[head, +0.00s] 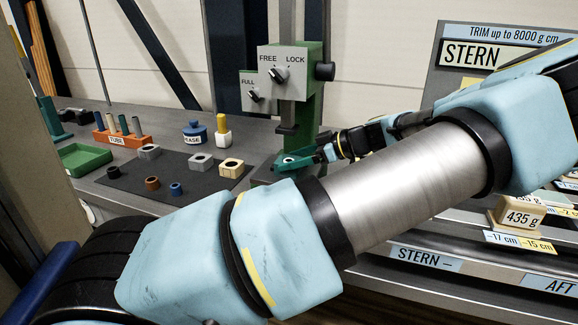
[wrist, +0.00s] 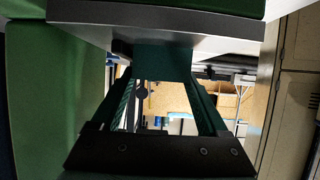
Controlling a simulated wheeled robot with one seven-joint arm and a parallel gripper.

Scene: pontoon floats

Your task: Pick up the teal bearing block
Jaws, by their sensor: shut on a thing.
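The teal bearing block (head: 291,161), with a pale round bore, is at the green press, just above or on its base. I cannot tell whether it touches the base. My gripper (head: 312,156) reaches it from the right and is shut on it. In the wrist view the block (wrist: 164,62) is a plain teal face between the tips of my two fingers (wrist: 163,80), close against a grey plate. My arm crosses the front of the head view and hides part of the bench.
The green press (head: 314,110) with its FREE/LOCK knob panel stands right behind the block. A dark mat (head: 185,180) with grey and tan blocks and small rings lies left. A green tray (head: 84,158) and orange tube rack (head: 122,138) stand farther left. A 435 g weight (head: 520,218) is right.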

